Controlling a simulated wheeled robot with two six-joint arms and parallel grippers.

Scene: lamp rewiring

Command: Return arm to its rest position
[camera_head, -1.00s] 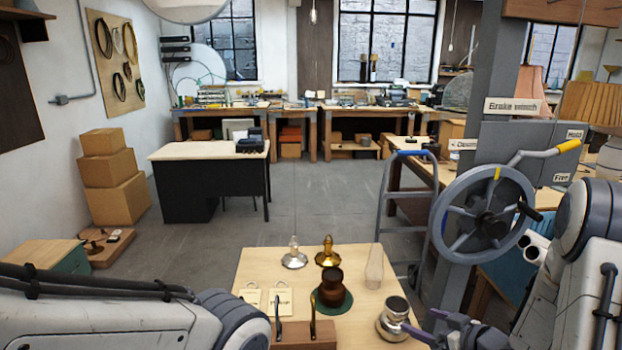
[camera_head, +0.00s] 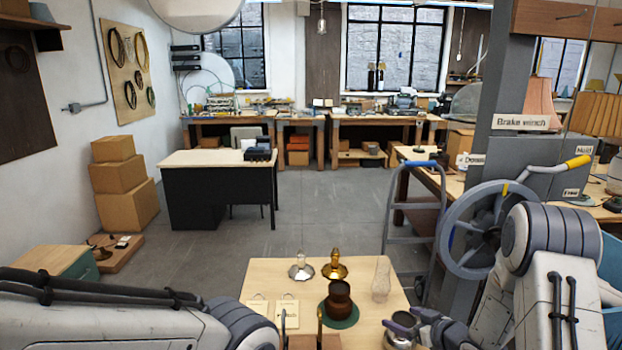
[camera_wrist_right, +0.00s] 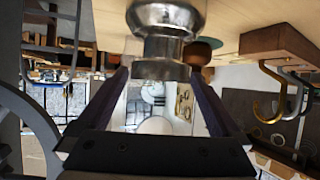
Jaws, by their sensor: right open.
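My right gripper (camera_head: 400,324) is low at the right edge of the near table, by a silver metal fitting (camera_head: 398,342) that it partly covers. In the right wrist view my right gripper (camera_wrist_right: 158,105) is open, its dark fingers spread wide. The silver fitting (camera_wrist_right: 165,35) shows there between and beyond the fingers; contact cannot be told. My left arm (camera_head: 110,310) lies across the lower left, and its gripper is out of view.
The near table (camera_head: 262,275) holds a brown turned piece on a green disc (camera_head: 340,318), a brass base (camera_head: 335,266), a silver base (camera_head: 301,268), a clear glass piece (camera_head: 381,278) and tags (camera_head: 287,312). A handwheel (camera_head: 472,228) stands close to my right arm. Open floor (camera_head: 330,215) lies beyond.

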